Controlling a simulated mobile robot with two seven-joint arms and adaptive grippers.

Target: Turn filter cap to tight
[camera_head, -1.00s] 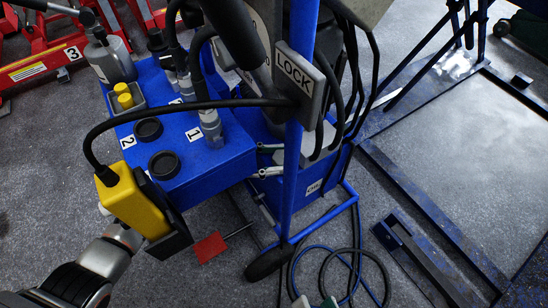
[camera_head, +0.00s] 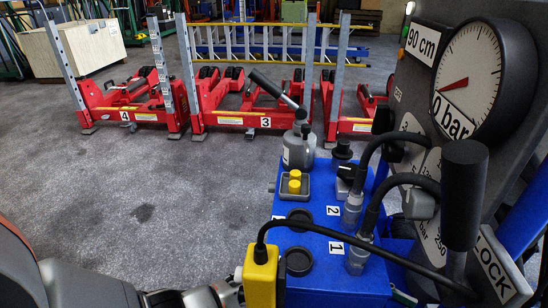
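The blue tank (camera_head: 340,262) of the jack's power unit stands at the bottom, right of centre. Two black round caps, one nearer (camera_head: 299,261) and one farther (camera_head: 300,214), sit on its top. A black knob-like cap (camera_head: 342,149) stands at its back. No cap is labelled as the filter cap, and I cannot tell how tight any is. My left gripper (camera_head: 232,292) is at the bottom edge, beside a yellow control box (camera_head: 262,276) at the tank's front left. Its fingers are mostly hidden, so its grip on the box is unclear. My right gripper is out of view.
Black hoses (camera_head: 400,186) rise from the tank to the panel with the pressure gauge (camera_head: 468,80). A cable (camera_head: 330,233) arches from the yellow box. Red jacks (camera_head: 250,115) stand behind; grey floor at left is clear.

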